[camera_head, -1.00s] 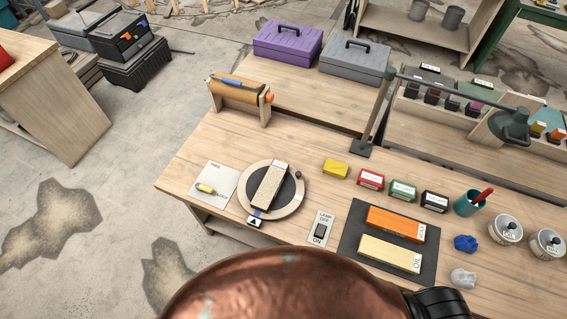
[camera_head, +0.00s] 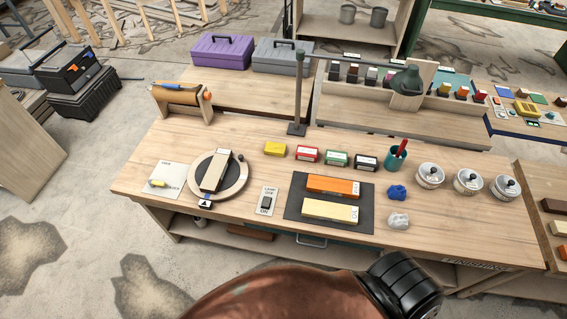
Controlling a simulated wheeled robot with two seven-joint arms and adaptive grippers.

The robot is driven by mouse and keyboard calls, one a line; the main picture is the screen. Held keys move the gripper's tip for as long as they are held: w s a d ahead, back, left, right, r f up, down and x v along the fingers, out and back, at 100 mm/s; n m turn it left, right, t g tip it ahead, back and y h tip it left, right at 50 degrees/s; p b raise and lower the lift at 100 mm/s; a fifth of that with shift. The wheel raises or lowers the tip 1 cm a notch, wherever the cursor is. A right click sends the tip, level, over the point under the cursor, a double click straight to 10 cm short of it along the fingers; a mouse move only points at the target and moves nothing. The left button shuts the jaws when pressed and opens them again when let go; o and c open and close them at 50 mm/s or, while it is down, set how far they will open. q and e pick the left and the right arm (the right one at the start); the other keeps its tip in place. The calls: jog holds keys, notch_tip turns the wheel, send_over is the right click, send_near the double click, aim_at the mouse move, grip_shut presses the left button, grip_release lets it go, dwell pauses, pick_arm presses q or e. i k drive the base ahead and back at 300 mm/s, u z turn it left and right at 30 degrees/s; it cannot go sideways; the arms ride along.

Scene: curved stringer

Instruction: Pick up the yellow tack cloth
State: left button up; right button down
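A small yellow block-shaped item (camera_head: 275,149) lies on the wooden workbench (camera_head: 140,165), at the left end of a row of small boxes. It looks like the yellow tack cloth, but it is too small to tell if it is fabric. A crumpled blue wad (camera_head: 397,192) and a crumpled whitish wad (camera_head: 398,220) lie further right on the bench. Neither of my grippers shows in the head view.
Red (camera_head: 307,154), green (camera_head: 337,159) and black (camera_head: 366,162) boxes line up right of the yellow item. A lamp post (camera_head: 298,90) stands behind it. A round turntable (camera_head: 239,187) is left; a dark mat (camera_head: 293,207) with two bars is in front.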

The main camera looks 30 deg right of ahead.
aim_at(271, 148)
jog(key=z, duration=1.1)
jog(key=i, duration=0.95)
jog(key=u, duration=0.1)
